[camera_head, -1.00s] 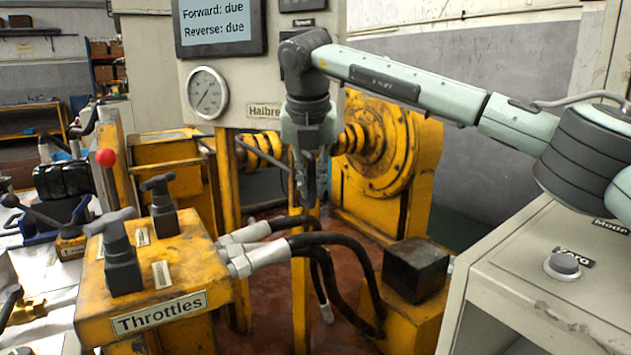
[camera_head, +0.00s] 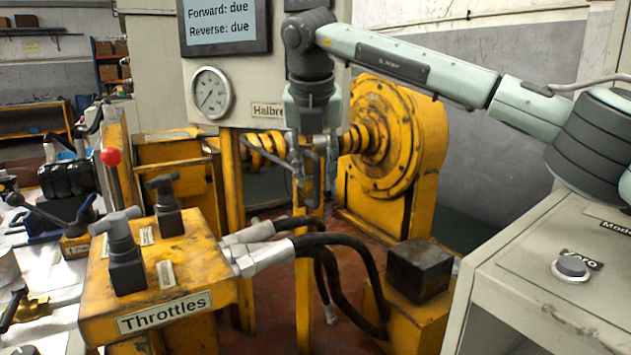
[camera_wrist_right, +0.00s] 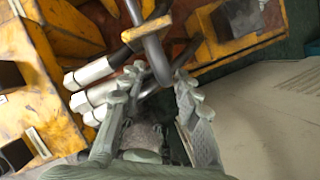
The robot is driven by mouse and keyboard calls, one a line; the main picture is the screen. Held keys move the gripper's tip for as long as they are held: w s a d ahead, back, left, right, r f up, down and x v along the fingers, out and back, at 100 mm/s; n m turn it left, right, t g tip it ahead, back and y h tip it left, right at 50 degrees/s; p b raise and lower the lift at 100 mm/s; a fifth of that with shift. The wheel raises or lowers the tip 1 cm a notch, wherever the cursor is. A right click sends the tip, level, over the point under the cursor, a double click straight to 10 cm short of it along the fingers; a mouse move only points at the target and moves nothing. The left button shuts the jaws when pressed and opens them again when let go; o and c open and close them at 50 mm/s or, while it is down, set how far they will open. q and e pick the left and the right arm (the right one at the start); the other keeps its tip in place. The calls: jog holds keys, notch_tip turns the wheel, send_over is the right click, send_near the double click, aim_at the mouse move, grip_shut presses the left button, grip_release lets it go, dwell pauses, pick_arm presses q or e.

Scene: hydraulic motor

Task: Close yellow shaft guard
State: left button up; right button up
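The yellow motor housing (camera_head: 392,140) stands behind my right gripper in the head view, with a yellow banded shaft section (camera_head: 262,152) to its left. The shaft guard is not clearly distinguishable; my right arm hides part of this area. My right gripper (camera_head: 306,180) points down in front of the shaft line. In the right wrist view, my right gripper (camera_wrist_right: 158,82) has its fingers apart. A grey bent bar (camera_wrist_right: 152,48) reaches between the fingertips, with a visible gap; contact cannot be told. My left gripper is not in view.
The yellow throttle box (camera_head: 160,265) with two dark handles stands front left. Black hoses (camera_head: 345,270) loop below my gripper. A dark block (camera_head: 418,270) sits on a yellow base. A grey cabinet (camera_head: 530,270) stands right. The gauge panel (camera_head: 250,80) is behind the arm.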

jog(key=v, duration=0.9)
jog(key=shift+r, duration=0.2)
